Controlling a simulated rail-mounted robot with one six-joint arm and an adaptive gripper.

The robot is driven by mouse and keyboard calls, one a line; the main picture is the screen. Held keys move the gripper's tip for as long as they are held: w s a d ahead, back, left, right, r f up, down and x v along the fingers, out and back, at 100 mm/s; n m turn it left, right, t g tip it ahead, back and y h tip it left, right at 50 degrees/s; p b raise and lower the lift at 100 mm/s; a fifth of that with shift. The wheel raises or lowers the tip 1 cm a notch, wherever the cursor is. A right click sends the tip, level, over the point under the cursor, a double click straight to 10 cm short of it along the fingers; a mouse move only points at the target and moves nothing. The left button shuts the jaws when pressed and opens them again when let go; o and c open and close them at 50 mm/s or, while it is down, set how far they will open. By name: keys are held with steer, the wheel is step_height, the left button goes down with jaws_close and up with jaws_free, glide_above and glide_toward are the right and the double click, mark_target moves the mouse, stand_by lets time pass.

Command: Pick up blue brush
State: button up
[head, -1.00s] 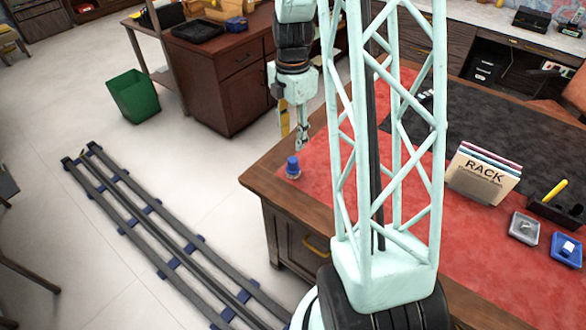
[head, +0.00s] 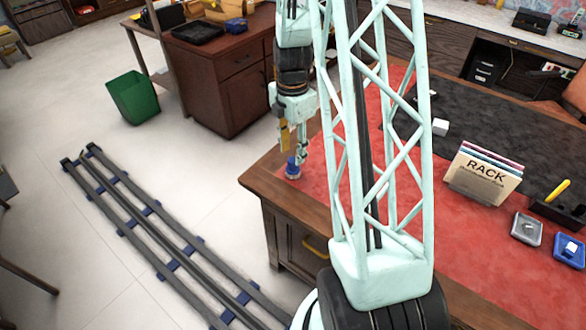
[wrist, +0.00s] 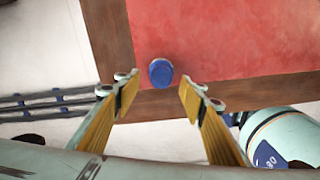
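A small blue round-topped object (head: 292,170), likely the blue brush, stands on the red desk top (head: 310,185) near its left front corner. In the wrist view its blue top (wrist: 160,73) shows between and just beyond my fingertips, apart from both. My gripper (head: 294,150) points down just above it in the head view, partly overlapping it. In the wrist view my gripper (wrist: 155,95) is open and empty, with its yellow-lined fingers spread wide. The brush's lower part is mostly hidden.
A wooden border edges the desk (head: 250,178). A book rack (head: 482,172), a grey tray (head: 527,229), a blue tray (head: 566,250) and a white block (head: 440,127) are on the right. The red surface around the brush is clear.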

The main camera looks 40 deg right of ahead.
mark_target(293, 159)
steer(key=shift+f, duration=0.15)
steer(key=shift+s+f+b, duration=0.1)
steer(key=shift+f+b, duration=0.5)
steer(key=shift+f, duration=1.85)
steer(key=shift+c, duration=0.2)
steer(key=c, duration=1)
steer(key=shift+r, duration=0.2)
steer(key=shift+r+p, duration=0.45)
steer(key=shift+r, duration=1.1)
steer(key=s+a, duration=0.2)
steer(key=s, duration=0.2)
steer(key=s+a, duration=0.2)
steer(key=s, duration=0.2)
steer(key=s+a+r, duration=0.1)
steer(key=s+a, duration=0.1)
steer(key=s, duration=0.1)
steer(key=shift+s+a, duration=0.15)
steer(key=shift+s, duration=0.25)
steer(key=shift+s+b, duration=0.1)
steer(key=shift+b, duration=0.95)
